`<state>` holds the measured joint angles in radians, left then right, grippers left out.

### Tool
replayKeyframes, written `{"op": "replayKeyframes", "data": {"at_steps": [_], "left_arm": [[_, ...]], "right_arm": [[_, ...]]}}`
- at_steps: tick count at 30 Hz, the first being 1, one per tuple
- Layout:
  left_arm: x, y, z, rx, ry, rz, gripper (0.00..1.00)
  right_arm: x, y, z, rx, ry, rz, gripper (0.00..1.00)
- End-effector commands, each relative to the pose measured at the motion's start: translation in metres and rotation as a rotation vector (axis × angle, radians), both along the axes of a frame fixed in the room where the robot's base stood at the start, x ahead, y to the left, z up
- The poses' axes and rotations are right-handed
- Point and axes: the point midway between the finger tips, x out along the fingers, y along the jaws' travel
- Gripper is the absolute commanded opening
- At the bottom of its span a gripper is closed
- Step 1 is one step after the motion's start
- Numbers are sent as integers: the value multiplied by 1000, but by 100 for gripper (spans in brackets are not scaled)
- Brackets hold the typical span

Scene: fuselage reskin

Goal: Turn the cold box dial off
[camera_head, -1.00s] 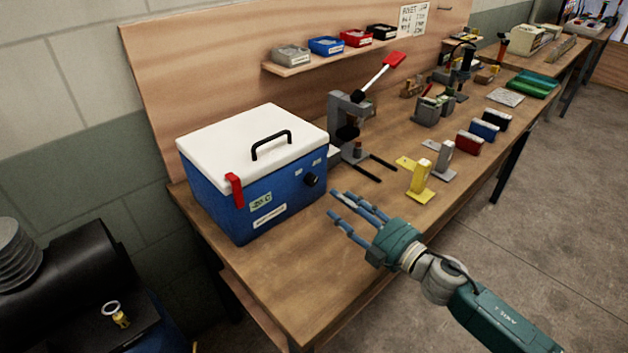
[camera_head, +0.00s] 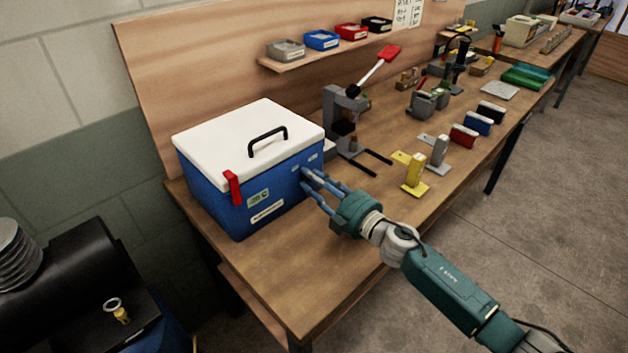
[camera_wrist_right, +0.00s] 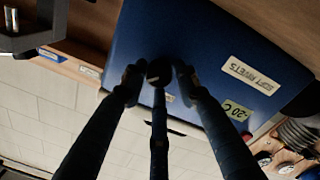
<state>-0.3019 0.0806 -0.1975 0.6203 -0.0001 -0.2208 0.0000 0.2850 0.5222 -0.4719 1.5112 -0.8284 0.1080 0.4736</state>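The cold box (camera_head: 282,197) is blue with a white lid, a black handle (camera_head: 267,141) and a red latch (camera_head: 232,187); the lid is down. My right gripper (camera_head: 308,182) is at the right part of its front face, with its fingers pointing at the box. In the head view the fingers hide the dial. In the right wrist view the dark round dial (camera_wrist_right: 159,72) sits between the three fingertips, with visible gaps at both sides; the gripper (camera_wrist_right: 159,80) looks open around it. I cannot tell the dial's setting. My left gripper is not in view.
A press with a red-ended lever (camera_head: 345,125) stands right of the box. A yellow block stand (camera_head: 415,175) and a grey one (camera_head: 438,153) are further right. Bins line a shelf (camera_head: 330,55) above. The bench front (camera_head: 290,270) is clear.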

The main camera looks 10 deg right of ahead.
Motion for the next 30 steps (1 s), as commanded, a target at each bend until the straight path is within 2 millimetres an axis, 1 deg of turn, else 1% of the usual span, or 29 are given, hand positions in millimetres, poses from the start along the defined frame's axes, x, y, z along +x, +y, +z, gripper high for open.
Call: {"op": "replayKeyframes", "data": {"at_steps": [1,2,3,4,11,17,23,30], "left_arm": [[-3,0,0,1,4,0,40],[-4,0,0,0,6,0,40],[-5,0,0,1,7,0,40],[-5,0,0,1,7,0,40],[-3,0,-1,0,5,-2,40],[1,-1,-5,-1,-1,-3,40],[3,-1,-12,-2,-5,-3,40],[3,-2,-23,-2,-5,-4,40]], "right_arm": [[0,0,0,0,0,0,15],[0,0,0,0,0,0,9],[0,0,0,0,0,0,1],[0,0,0,0,0,0,0],[0,0,0,-13,-8,2,0],[-1,1,-1,-76,-45,1,0],[-1,1,-2,-203,-119,3,0],[-1,1,-4,-398,-231,3,0]]}}
